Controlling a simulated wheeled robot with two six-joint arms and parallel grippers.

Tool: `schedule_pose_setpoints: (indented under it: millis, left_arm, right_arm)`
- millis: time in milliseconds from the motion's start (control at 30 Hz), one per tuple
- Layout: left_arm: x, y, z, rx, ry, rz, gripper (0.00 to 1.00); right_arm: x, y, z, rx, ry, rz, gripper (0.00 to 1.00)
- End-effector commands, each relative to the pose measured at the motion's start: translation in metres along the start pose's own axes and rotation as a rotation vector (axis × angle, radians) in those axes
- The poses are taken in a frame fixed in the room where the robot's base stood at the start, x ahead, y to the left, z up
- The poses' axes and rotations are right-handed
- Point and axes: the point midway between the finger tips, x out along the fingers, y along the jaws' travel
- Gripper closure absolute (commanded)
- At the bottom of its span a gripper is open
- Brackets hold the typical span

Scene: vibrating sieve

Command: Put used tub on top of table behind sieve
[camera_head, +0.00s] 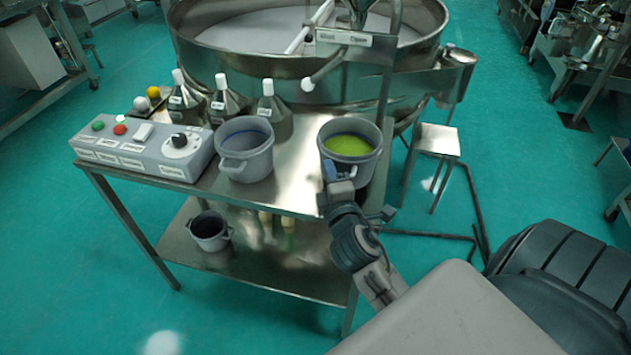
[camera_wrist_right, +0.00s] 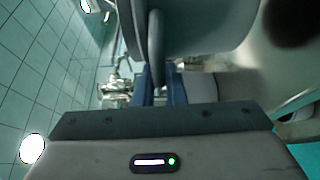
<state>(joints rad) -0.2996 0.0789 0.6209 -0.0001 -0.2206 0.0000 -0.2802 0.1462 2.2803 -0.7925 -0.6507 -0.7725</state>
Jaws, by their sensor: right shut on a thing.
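A grey tub (camera_head: 349,165) with yellow-green contents is at the right end of the steel table, upright. My right gripper (camera_head: 338,174) is shut on its near-side handle. In the right wrist view the gripper (camera_wrist_right: 160,88) has its blue fingers either side of the handle (camera_wrist_right: 157,45), below the tub wall (camera_wrist_right: 205,25). Whether the tub touches the tabletop is unclear. A second grey tub (camera_head: 245,160) stands left of it. The large round sieve (camera_head: 225,60) stands behind the table. My left gripper is not in view.
The steel table (camera_head: 291,175) also bears a control box (camera_head: 145,152) and several white-capped bottles (camera_head: 272,112). A small steel stand (camera_head: 437,140) is to the right of the sieve. Green floor (camera_head: 510,165) is open further right. Other machines stand at the far edges.

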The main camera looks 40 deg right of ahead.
Motion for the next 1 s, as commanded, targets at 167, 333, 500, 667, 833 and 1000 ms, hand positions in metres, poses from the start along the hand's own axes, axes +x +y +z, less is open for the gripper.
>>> schedule_pose_setpoints:
  millis: [167, 333, 500, 667, 833, 1000]
  left_arm:
    - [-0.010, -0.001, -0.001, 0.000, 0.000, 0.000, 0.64]
    - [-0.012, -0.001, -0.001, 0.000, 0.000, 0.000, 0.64]
    - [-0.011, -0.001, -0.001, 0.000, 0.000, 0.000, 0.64]
    - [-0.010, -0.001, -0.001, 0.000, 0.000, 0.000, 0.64]
    - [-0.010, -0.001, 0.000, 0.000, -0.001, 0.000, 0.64]
    - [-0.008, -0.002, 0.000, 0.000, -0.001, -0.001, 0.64]
  right_arm:
    - [0.003, 0.002, -0.021, 0.003, -0.001, 0.002, 1.00]
    - [0.005, 0.001, -0.031, 0.002, 0.001, 0.004, 1.00]
    - [0.005, -0.016, -0.032, -0.005, 0.001, 0.001, 1.00]
    - [0.005, -0.034, -0.033, -0.003, 0.002, 0.002, 1.00]
    - [0.005, -0.035, -0.033, -0.001, 0.003, 0.004, 1.00]
    - [0.005, -0.037, -0.033, -0.001, 0.003, 0.004, 1.00]
